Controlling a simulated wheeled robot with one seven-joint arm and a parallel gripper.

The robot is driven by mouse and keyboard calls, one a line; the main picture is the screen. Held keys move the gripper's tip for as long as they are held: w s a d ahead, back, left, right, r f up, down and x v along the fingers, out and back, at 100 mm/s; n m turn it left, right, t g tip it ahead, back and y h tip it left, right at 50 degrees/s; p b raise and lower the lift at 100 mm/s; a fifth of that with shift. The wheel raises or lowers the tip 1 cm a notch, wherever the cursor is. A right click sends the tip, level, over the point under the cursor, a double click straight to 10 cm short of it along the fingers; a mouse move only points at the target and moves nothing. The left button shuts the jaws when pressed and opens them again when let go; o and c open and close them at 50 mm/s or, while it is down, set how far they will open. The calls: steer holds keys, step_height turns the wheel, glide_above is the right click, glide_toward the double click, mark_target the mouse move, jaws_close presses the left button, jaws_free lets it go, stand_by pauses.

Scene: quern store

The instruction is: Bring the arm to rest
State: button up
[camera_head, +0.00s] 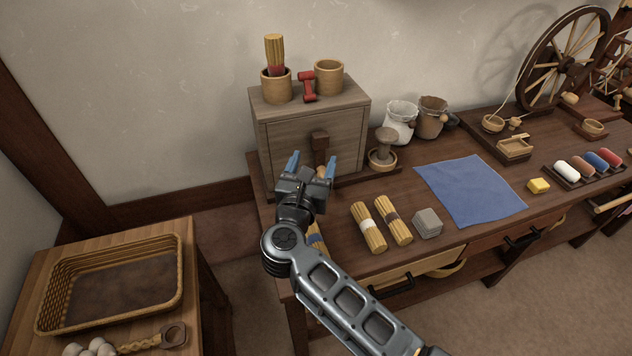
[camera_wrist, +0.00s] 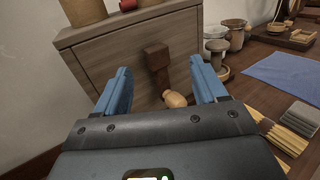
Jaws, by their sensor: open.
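My gripper (camera_head: 312,168) is open, with its two blue fingers apart in front of the grey wooden cabinet (camera_head: 345,118). My arm reaches up to it from the bottom of the head view. In the wrist view my gripper (camera_wrist: 165,92) shows nothing clasped between its fingers. Beyond the fingers is the dark block handle (camera_wrist: 156,58) on the cabinet front. A pale rounded wooden knob (camera_wrist: 175,99) shows low between the fingers; I cannot tell what it belongs to.
Bundles of straw-like sticks (camera_head: 368,228), a grey block (camera_head: 428,223) and a blue cloth (camera_head: 470,190) lie on the table right of my gripper. Pots and a red spool (camera_head: 308,86) stand on the cabinet. A wicker tray (camera_head: 180,265) sits on the lower left table.

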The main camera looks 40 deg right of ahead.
steer(key=shift+s+a+f+n+t+y+p, duration=0.15)
steer(key=shift+s+a+f+n+y, duration=0.15)
steer(key=shift+f+y, duration=0.3)
steer(key=shift+s+a+f+n+t+y+p, duration=0.1)
steer(key=shift+s+a+f+n+t+y, duration=0.2)
steer(key=shift+f, duration=0.5)
steer(key=shift+s+a+f+n+t+y+p, duration=0.1)
steer(key=shift+a+f+n+y, duration=0.2)
steer(key=shift+a+f+y, duration=0.25)
steer(key=shift+d+f, duration=0.15)
steer(key=s+a+r+m+t+y, duration=0.1)
steer(key=s+a+r+m+y, duration=0.1)
steer(key=s+m, duration=0.7)
steer(key=s+a+r+m+y, duration=0.3)
steer(key=s+m, duration=0.6)
steer(key=s, duration=0.8)
steer(key=s+a+r+m+t+y, duration=0.1)
steer(key=s+a+r+m+y, duration=0.2)
steer(key=s+r+m+y, duration=0.3)
steer(key=s+m, duration=0.3)
steer(key=s, duration=0.4)
steer(key=shift+s+t+y, duration=0.35)
steer(key=shift+s, duration=0.05)
